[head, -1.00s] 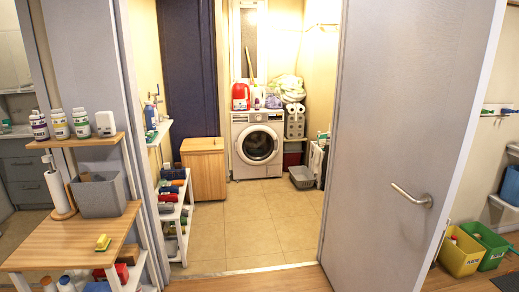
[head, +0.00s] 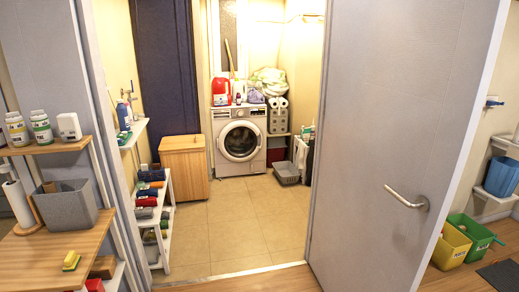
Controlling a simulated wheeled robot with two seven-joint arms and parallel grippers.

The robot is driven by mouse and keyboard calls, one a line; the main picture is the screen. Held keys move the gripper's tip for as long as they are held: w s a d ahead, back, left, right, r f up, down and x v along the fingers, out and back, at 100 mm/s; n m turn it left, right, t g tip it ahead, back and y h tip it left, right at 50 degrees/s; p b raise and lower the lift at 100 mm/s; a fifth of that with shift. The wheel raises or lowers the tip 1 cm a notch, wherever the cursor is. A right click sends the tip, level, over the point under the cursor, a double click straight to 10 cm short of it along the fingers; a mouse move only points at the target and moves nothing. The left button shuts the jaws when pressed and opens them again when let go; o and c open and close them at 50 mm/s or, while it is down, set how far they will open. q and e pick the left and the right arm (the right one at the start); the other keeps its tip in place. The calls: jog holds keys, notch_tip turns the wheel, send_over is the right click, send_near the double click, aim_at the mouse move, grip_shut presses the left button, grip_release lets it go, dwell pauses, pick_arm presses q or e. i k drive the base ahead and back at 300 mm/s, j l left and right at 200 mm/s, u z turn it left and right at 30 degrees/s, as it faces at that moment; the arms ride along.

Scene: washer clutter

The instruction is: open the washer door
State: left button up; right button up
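The white washer (head: 239,143) stands at the far end of the small room, beyond the open doorway. Its round door (head: 240,141) faces me, with a dark window and a light ring, and it looks shut. A red jug (head: 221,91) and other bottles stand on top of the washer. Neither of my grippers shows in the head view.
A grey room door (head: 400,130) stands open at the right of the doorway. A shelf rack (head: 150,215) and a wooden cabinet (head: 185,170) line the left. A grey basket (head: 286,173) sits right of the washer. The tiled floor (head: 235,225) between is clear.

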aim_at(222, 142)
jog(key=i, duration=5.3)
jog(key=i+u, duration=0.1)
jog(key=i, duration=0.45)
jog(key=i+l+u, duration=0.1)
jog(key=i, duration=0.5)
jog(key=i+l+u, duration=0.1)
jog(key=i, duration=0.45)
